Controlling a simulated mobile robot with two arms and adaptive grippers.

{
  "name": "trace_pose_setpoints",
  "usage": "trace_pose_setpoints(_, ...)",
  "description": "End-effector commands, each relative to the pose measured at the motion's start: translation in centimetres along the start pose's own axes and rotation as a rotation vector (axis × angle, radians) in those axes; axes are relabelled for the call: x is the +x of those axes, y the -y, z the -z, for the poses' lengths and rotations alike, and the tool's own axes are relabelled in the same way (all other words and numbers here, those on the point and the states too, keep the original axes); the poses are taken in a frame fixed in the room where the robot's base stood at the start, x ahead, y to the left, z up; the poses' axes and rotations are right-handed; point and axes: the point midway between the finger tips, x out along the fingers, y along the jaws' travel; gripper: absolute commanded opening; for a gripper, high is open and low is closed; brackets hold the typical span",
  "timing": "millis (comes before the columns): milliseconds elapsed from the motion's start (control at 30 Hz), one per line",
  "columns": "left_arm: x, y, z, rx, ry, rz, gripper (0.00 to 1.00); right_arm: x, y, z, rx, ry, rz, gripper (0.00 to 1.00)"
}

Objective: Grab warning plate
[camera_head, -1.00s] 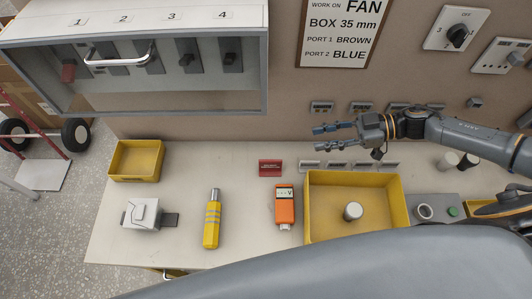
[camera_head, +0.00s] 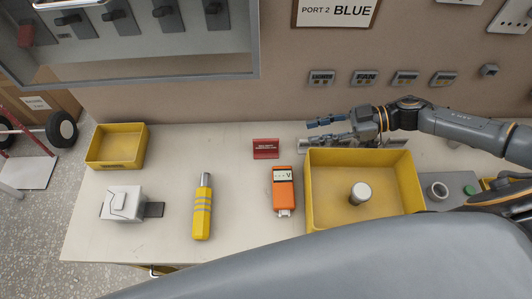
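The warning plate (camera_head: 265,149) is a small red sign with white text, standing near the back of the worktable. My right gripper (camera_head: 318,132) reaches in from the right, to the right of the plate and apart from it. Its blue-tipped fingers point left towards the plate, spread apart with nothing seen between them. My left gripper is not in view.
An orange meter (camera_head: 283,190) lies in front of the plate, with a yellow cylinder tool (camera_head: 202,212) to its left. A large yellow bin (camera_head: 328,215) holding a grey cylinder stands at right. A small yellow bin (camera_head: 117,148) and a white device (camera_head: 122,203) are at left.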

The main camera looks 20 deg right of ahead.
Motion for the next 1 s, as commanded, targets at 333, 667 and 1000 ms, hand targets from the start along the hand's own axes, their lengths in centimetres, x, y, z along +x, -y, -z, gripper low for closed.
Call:
trace_pose_setpoints(333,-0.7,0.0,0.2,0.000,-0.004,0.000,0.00,3.7,0.0,-0.1,-0.001,-0.007,0.003,0.34)
trace_pose_setpoints(667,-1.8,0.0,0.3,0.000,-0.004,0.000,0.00,8.6,-0.1,-0.5,0.000,-0.001,-0.001,0.34)
trace_pose_setpoints(1000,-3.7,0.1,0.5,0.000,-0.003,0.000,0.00,12.0,-0.5,-0.2,0.001,-0.003,0.001,0.34)
